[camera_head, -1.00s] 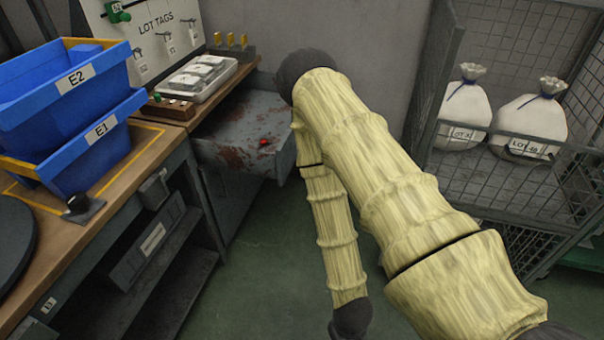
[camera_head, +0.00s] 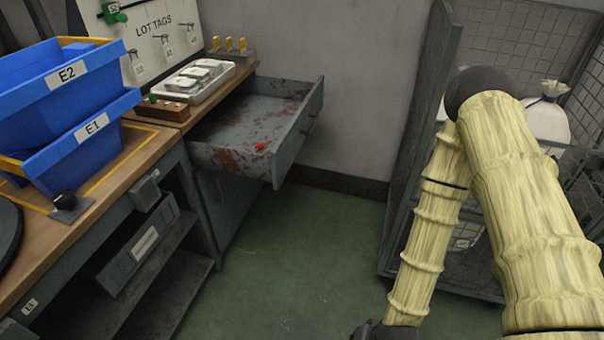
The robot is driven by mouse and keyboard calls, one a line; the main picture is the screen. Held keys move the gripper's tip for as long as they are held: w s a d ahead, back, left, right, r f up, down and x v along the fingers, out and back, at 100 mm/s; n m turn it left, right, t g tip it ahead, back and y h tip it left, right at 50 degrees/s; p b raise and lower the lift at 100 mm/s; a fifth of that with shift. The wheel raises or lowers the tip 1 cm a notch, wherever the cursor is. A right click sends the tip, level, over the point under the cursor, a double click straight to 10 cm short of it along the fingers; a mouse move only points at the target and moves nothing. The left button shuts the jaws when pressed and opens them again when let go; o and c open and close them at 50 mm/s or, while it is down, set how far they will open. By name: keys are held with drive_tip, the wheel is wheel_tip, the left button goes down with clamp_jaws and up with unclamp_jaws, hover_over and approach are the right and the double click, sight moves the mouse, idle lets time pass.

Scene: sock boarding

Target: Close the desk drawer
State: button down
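The desk drawer (camera_head: 298,130) is grey, rust-stained metal and stands pulled well out from under the far end of the desk. Its inside shows, with a small red thing (camera_head: 260,147) in it near the near side. My arm, in a pale yellow sleeve, is at the right of the view, apart from the drawer. Its forearm runs down to a dark part cut off by the bottom edge. The fingers of my gripper do not show.
The wooden desk (camera_head: 100,205) carries blue bins (camera_head: 70,130), a tray of packets (camera_head: 200,82) and a small block with pegs. A wire cage cart (camera_head: 412,180) with white sacks (camera_head: 546,122) stands at the right, partly behind my arm. Green floor (camera_head: 300,260) between is clear.

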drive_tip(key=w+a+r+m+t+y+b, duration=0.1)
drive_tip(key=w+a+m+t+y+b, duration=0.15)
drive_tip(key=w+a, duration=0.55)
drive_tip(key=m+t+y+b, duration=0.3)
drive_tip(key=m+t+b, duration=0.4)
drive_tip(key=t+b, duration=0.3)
approach(284, 157)
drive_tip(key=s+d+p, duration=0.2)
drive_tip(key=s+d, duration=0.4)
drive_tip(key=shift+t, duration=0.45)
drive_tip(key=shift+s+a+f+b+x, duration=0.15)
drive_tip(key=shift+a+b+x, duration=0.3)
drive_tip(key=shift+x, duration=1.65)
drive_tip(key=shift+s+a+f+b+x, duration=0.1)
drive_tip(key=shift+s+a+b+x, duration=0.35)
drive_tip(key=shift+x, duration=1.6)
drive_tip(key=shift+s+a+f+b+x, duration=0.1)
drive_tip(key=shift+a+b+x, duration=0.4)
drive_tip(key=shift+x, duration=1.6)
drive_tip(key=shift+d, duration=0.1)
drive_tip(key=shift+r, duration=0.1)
